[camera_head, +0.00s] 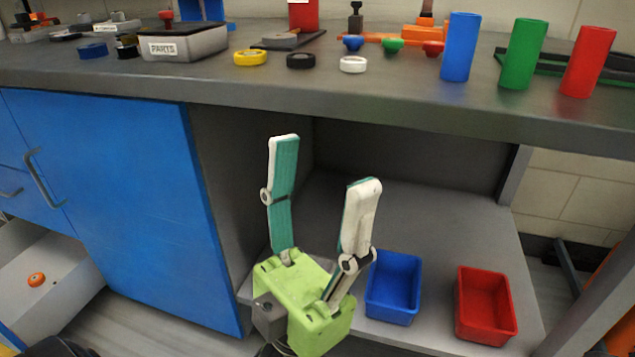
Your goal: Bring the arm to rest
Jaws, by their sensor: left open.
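My left gripper (322,165) shows in the lower middle of the head view, with a green body and two upright fingers with teal pads. The fingers stand wide apart and hold nothing. It is in front of the bench, with its fingertips below the worktop's edge in the picture. My right gripper is not in view.
The grey worktop (330,100) carries blue (459,47), green (522,54) and red (584,62) cylinders, a PARTS box (185,47) and rings. A blue bin (394,288) and a red bin (484,305) stand on the lower shelf. An open drawer (45,270) sits at left.

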